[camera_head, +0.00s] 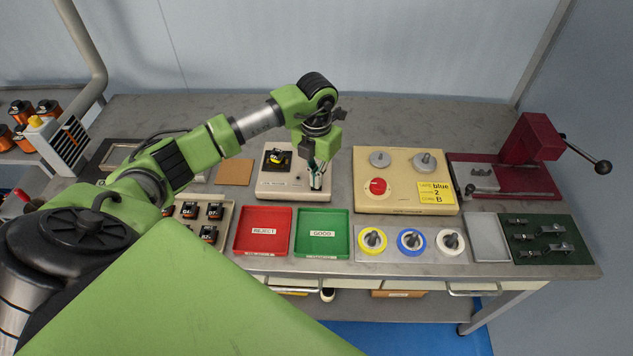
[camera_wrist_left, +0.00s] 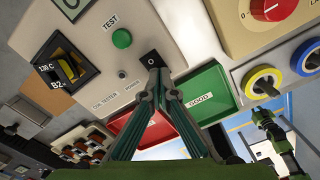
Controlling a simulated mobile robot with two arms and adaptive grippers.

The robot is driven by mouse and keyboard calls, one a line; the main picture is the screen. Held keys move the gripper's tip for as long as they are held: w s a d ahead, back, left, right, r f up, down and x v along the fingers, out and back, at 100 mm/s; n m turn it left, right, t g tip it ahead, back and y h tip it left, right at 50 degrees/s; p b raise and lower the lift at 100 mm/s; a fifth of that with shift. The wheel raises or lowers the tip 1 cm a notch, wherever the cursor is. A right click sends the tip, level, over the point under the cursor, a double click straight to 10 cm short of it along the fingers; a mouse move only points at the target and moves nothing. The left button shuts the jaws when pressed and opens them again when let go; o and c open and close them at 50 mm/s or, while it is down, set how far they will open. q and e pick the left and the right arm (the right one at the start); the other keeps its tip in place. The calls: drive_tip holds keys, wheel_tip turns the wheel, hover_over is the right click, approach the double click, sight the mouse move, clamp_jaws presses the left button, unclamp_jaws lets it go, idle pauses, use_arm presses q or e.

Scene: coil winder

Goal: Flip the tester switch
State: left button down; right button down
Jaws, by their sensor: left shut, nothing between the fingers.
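The coil tester (camera_head: 265,190) is a beige box on the bench. In the left wrist view its face (camera_wrist_left: 98,62) carries a green TEST button (camera_wrist_left: 122,38), a small display and a black rocker switch (camera_wrist_left: 151,58) marked POWER. A coil (camera_wrist_left: 72,72) sits in the tester's dark recess. My left gripper (camera_head: 317,184) is shut and empty, pointing down at the tester's right side. In the left wrist view its fingertips (camera_wrist_left: 156,72) are right beside the rocker switch; I cannot tell whether they touch it. The switch is hidden in the head view.
A red REJECT tray (camera_head: 262,232) and green GOOD tray (camera_head: 322,234) lie in front of the tester. A beige winder (camera_head: 405,202) with a red knob stands to its right, with wire spools in front. A coil tray (camera_head: 225,219) is at left. Bench behind the tester is clear.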

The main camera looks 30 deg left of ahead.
use_arm(q)
drive_tip(key=shift+s+f, duration=0.1)
drive_tip(key=shift+f, duration=0.3)
drive_tip(key=shift+r, duration=0.1)
drive_tip(key=shift+r+p, duration=0.45)
drive_tip(key=shift+r, duration=0.35)
drive_tip(key=shift+r+p, duration=1.6)
drive_tip(key=shift+r, duration=1)
